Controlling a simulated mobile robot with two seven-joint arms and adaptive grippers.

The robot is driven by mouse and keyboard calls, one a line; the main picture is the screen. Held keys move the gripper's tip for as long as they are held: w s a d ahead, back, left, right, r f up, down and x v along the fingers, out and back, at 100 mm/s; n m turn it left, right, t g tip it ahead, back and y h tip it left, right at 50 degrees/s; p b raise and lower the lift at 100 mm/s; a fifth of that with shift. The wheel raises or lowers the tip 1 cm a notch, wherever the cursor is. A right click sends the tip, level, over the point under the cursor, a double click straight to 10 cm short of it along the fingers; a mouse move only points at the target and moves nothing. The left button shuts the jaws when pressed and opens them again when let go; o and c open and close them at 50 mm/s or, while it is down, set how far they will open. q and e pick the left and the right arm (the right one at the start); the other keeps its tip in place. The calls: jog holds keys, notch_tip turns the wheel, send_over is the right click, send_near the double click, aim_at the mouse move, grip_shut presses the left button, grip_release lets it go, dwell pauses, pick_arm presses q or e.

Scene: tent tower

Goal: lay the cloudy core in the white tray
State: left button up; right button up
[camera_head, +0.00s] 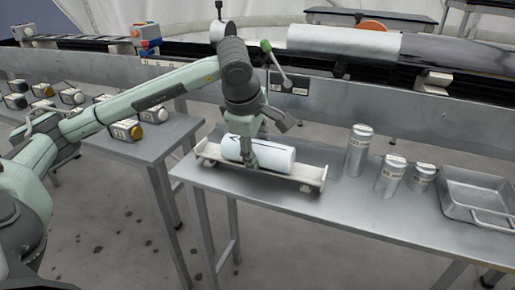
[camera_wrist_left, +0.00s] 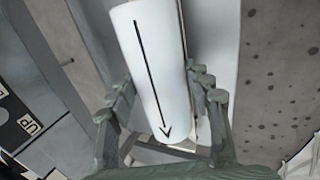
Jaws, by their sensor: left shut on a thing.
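The cloudy core (camera_head: 279,157) is a whitish cylinder with a dark line along it, lying lengthwise in or just over the white tray (camera_head: 308,184). The tray is long and shallow, with raised ends, on the metal table. My left gripper (camera_head: 252,157) comes down from above and is shut on the core. In the left wrist view the core (camera_wrist_left: 150,55) shows a black arrow, and the fingers of my left gripper (camera_wrist_left: 157,98) stand on both sides of it. Whether the core touches the tray floor is hidden. My right gripper is not in view.
Three metal canisters (camera_head: 358,150) stand right of the tray, and a metal pan (camera_head: 475,197) sits at the far right. A left table (camera_head: 140,150) holds several small blocks with knobs. A big grey cylinder (camera_head: 343,40) lies on the rail behind.

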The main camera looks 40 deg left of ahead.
pick_arm(q)
jog(key=shift+w, duration=0.15)
jog(key=o, duration=1.6)
jog(key=v, duration=1.2)
